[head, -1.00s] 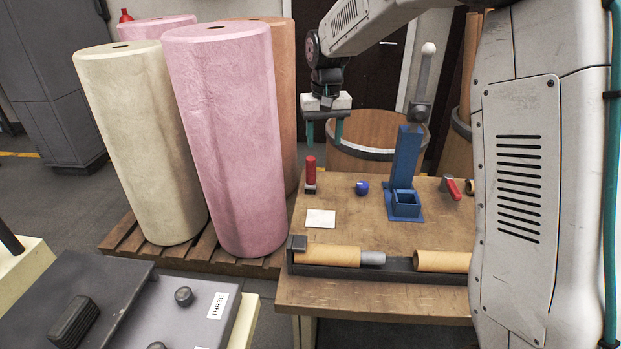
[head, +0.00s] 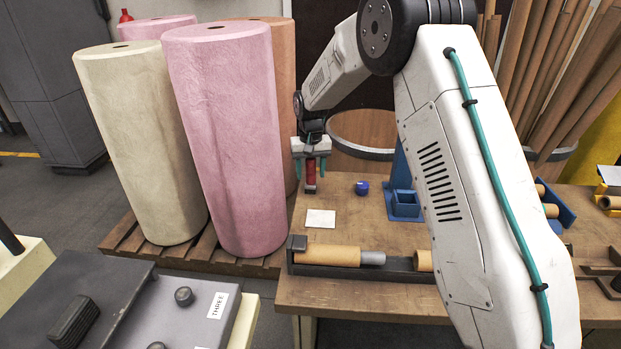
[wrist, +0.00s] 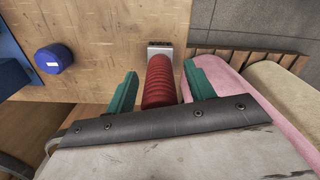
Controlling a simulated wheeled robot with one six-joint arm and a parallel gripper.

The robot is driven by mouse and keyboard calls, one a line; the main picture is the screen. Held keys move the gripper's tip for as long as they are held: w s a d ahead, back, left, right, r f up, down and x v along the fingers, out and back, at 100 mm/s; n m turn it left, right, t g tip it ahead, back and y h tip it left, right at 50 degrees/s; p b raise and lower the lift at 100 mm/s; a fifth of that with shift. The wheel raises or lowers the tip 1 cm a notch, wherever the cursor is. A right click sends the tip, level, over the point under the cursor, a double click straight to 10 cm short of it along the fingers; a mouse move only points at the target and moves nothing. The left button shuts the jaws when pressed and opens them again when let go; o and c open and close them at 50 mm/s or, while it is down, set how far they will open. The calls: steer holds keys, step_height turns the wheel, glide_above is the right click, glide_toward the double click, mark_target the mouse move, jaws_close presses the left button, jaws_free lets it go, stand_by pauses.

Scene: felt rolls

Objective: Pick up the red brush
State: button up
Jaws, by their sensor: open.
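The red brush (head: 310,172) stands upright near the left edge of the wooden table, with its red handle on top and a pale grey base at the bottom. In the wrist view the ribbed red handle of the brush (wrist: 159,82) lies between the two green fingers. My gripper (head: 310,170) is open around the upper part of the handle, with a finger on each side. In the wrist view gaps show between the handle and both fingers of my gripper (wrist: 160,90). My gripper's body hides the top of the handle.
A blue-capped round pot (head: 361,188) and a blue holder (head: 404,204) stand to the right of the brush. A white square (head: 320,218) lies in front. Tall pink (head: 225,140) and cream rolls stand close to the left. A cardboard tube (head: 330,254) lies in a dark tray at the front.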

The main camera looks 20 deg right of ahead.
steer(key=shift+f, duration=0.45)
steer(key=c, duration=1.1)
steer(key=shift+o, duration=0.2)
steer(key=shift+r, duration=0.15)
steer(key=shift+r, duration=0.25)
step_height(320, 180, up, 3)
steer(key=shift+f, duration=0.1)
steer(key=s+d+r, duration=0.1)
steer(key=s+d, duration=0.1)
steer(key=s, duration=1.4)
steer(key=shift+r, duration=0.25)
steer(key=shift+w, duration=0.1)
steer(key=shift+w+a+r, duration=0.1)
steer(key=shift+w+a, duration=0.45)
steer(key=shift+a, duration=0.3)
steer(key=shift+w+a+r, duration=0.1)
steer(key=shift+w+a, duration=0.45)
steer(key=shift+a, duration=0.25)
